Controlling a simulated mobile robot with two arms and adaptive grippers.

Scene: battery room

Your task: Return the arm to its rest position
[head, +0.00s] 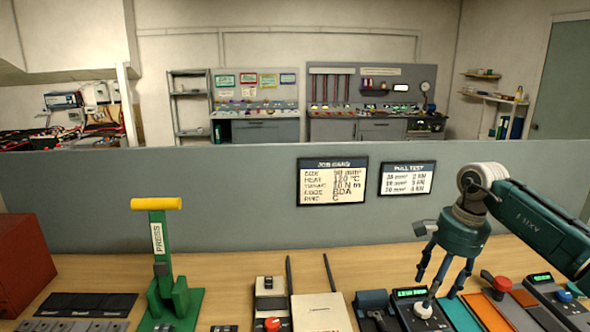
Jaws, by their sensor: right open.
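My right arm (545,222) comes in from the right edge and is raised above the bench (235,285). My right gripper (437,288) hangs from it, pointing down, with its fingers spread. No object shows between its fingers. In the picture its tips lie over a white, round-based piece (424,310) and a dark device with a green display (412,293); I cannot tell how much height separates them. My left gripper is not in view.
A green press (168,255) with a yellow handle stands left of centre, and a red box (22,262) at far left. Several small devices line the front edge. A grey partition (230,190) with two signs closes the back. Bare wood shows between press and centre devices.

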